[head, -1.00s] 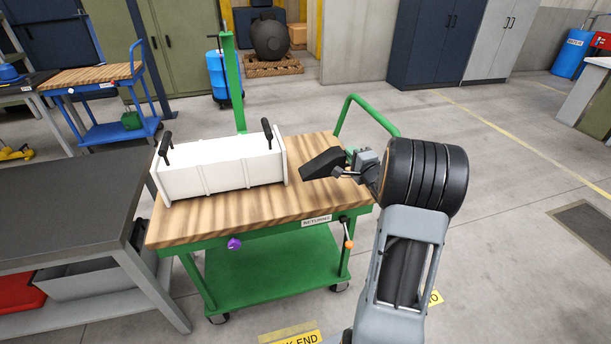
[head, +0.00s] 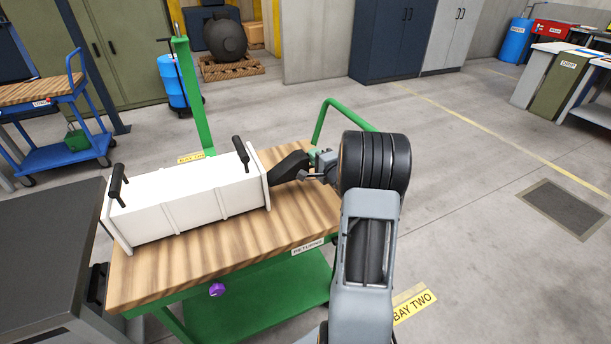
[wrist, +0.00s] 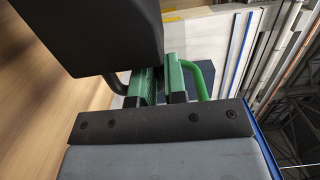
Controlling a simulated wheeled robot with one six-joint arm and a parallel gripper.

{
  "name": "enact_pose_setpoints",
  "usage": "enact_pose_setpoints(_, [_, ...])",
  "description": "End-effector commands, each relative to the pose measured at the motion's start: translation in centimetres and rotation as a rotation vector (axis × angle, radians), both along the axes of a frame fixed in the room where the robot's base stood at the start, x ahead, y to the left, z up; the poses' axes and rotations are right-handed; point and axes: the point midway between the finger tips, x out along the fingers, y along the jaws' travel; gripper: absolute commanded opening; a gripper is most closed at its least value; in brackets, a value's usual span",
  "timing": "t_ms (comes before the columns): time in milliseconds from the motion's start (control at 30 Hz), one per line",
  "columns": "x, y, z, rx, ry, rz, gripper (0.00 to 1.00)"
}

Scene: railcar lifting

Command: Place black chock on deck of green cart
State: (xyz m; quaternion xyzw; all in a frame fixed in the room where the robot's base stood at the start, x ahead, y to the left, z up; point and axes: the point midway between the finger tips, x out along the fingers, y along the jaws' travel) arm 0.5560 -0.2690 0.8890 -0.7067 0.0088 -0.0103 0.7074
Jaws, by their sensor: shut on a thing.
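The green cart has a striped wooden deck (head: 225,250) with a RETURNS label, and a green lower shelf (head: 255,310). My gripper (head: 314,163) is shut on the black chock (head: 287,168), a wedge-like block. The gripper is over the right part of the deck, and the chock appears close beside the white box's right end. I cannot tell whether the chock touches the deck or the box. In the wrist view the chock (wrist: 108,32) fills the upper left, and my gripper's green-padded fingers (wrist: 160,82) show beside it. The wooden deck lies behind at left.
A white box (head: 185,197) with two black handles fills the deck's left and back. A green upright post (head: 192,95) and a green handle rail (head: 322,118) rise by the cart. A dark bench (head: 45,260) stands at left. Floor to the right is open.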

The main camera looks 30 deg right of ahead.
Motion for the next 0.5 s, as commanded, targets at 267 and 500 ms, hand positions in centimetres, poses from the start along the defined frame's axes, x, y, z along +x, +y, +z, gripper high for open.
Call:
enact_pose_setpoints(267, [-0.2, -0.5, -2.1, 0.0, -0.005, -0.008, 0.0])
enact_pose_setpoints(500, [-0.1, -0.4, -4.3, 0.001, -0.003, -0.006, 0.0])
